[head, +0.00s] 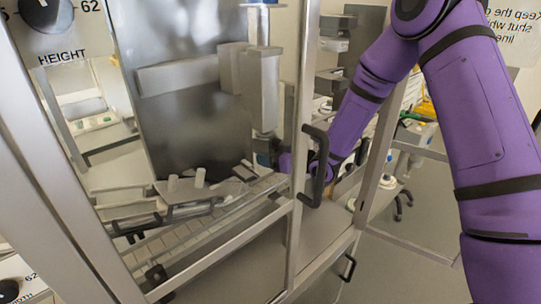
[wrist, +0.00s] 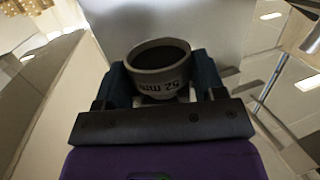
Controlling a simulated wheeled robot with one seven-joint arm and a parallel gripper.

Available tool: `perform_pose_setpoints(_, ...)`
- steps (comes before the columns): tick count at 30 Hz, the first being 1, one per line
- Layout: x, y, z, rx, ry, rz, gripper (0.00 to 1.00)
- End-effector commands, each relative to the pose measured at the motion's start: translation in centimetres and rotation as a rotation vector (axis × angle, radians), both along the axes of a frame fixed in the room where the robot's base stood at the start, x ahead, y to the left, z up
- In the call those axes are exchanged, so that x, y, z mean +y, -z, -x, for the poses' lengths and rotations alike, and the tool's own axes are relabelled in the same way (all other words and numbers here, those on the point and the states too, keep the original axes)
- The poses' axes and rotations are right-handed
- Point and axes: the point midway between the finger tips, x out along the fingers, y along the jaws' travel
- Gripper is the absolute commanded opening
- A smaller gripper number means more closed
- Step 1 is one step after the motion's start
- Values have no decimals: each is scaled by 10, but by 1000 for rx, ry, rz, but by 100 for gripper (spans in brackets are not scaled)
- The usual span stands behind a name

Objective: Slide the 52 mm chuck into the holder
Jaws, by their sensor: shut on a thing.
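The 52 mm chuck (wrist: 160,72) is a light grey, open-topped ring with "52 mm" on its side, upside down in the wrist view. My gripper (wrist: 161,80) is shut on it, with one dark blue finger on each side. In the head view my purple arm reaches in behind the door frame, and the wrist (head: 287,162) shows beside the frame and handle. The gripper's fingers and the chuck cannot be made out there. A grey vertical column (head: 264,90) hangs just left of the wrist. I cannot tell for certain which part is the holder.
A metal-framed clear door with a black handle (head: 317,166) stands in front of my wrist. A conveyor (head: 195,232) runs along the machine, with a grey fixture (head: 188,190) at its left. A large grey panel (head: 180,95) stands behind. Open floor lies at the right.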

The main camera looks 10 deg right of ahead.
Motion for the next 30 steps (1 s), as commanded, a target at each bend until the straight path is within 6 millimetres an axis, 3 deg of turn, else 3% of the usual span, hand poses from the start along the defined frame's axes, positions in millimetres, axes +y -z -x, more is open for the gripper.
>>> perform_pose_setpoints(3, 1, -1, 0, -2, -2, -1, 40)
perform_pose_setpoints(4, 1, -1, 0, -2, -2, -1, 70)
perform_pose_setpoints(7, 1, -1, 0, -2, -2, -1, 93)
perform_pose_setpoints(19, -6, -2, 4, -1, 0, 0, 93)
perform_pose_setpoints(30, -57, -11, 43, 0, 3, 0, 93)
